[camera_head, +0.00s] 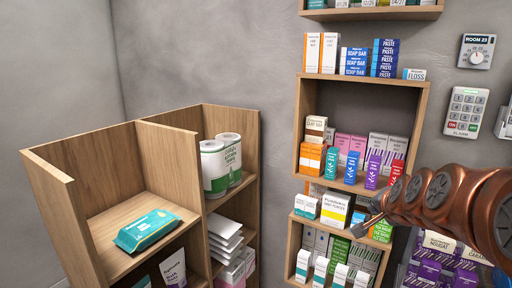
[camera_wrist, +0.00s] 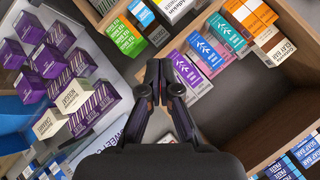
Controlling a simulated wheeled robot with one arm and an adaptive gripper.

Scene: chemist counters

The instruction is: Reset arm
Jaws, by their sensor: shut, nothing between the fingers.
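My arm comes in from the right in the head view, and my gripper (camera_head: 362,228) is in front of the wall shelf (camera_head: 296,135), at the level of its lower boards. In the wrist view my gripper (camera_wrist: 159,68) has its two dark fingers together at the tips, with nothing between them. Beyond the fingertips in the wrist view are a purple box (camera_wrist: 191,73), a teal box (camera_wrist: 226,34) and an orange box (camera_wrist: 252,14). I cannot tell that the gripper touches any of them.
A wooden cubby unit (camera_head: 72,160) at left holds a teal wipes pack (camera_head: 147,231) and paper rolls (camera_head: 215,168). Purple boxes (camera_head: 431,268) stand at lower right, close to my arm. A keypad (camera_head: 465,112) and a dial (camera_head: 477,52) are on the right wall.

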